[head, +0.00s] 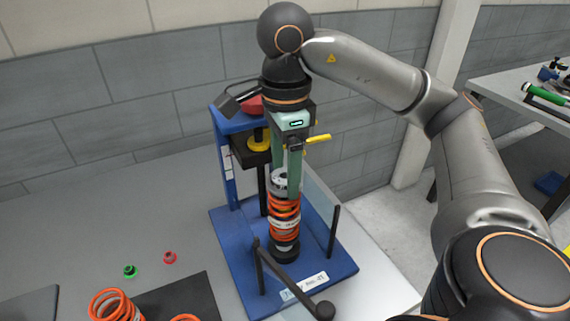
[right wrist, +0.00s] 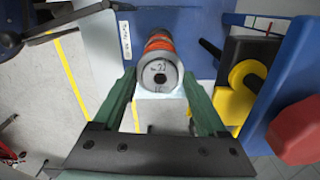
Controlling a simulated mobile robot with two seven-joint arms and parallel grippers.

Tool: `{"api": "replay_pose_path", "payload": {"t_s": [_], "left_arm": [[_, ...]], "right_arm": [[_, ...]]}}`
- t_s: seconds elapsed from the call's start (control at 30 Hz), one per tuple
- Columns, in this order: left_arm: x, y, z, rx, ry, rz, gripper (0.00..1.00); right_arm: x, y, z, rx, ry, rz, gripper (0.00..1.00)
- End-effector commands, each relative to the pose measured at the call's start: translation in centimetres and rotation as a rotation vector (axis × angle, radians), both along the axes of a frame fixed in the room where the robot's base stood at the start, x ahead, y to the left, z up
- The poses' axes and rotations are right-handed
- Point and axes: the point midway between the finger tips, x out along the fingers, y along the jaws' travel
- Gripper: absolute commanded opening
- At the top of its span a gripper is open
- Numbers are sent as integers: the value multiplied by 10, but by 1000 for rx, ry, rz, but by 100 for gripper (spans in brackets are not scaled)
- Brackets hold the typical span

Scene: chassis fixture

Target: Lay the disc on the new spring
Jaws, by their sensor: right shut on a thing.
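The disc (head: 279,182) is a grey metal round piece with a centre hole. It also shows face-on in the right wrist view (right wrist: 160,76), with dark marks around its hole. My right gripper (head: 285,184) points down with its green fingers shut on the disc's sides. An orange coil spring (head: 285,212) stands upright in the blue fixture, directly below the disc. The spring shows behind the disc in the right wrist view (right wrist: 159,42). The disc is at the spring's top end; I cannot tell whether they touch. My left gripper is not in view.
The blue fixture (head: 232,262) has black posts, a dark lever (head: 285,280) in front and clear panels. A yellow part (head: 259,139) and a red knob (right wrist: 298,130) are close behind. More orange coils (head: 112,306), a green piece (head: 130,271) and a red piece (head: 170,257) lie left.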

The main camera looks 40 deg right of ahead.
Motion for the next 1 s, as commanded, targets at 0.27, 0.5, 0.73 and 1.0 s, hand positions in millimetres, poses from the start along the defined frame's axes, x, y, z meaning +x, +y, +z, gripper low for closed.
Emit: {"api": "replay_pose_path", "payload": {"t_s": [0.27, 0.5, 0.73, 1.0], "left_arm": [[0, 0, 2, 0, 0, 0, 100], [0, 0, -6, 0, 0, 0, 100], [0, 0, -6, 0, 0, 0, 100], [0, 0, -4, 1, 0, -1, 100]], "right_arm": [[0, 0, 0, 0, -2, 0, 12], [0, 0, -9, 1, -1, 0, 12], [0, 0, -10, 1, -1, 0, 12], [0, 0, -9, 1, -1, 0, 12]]}}
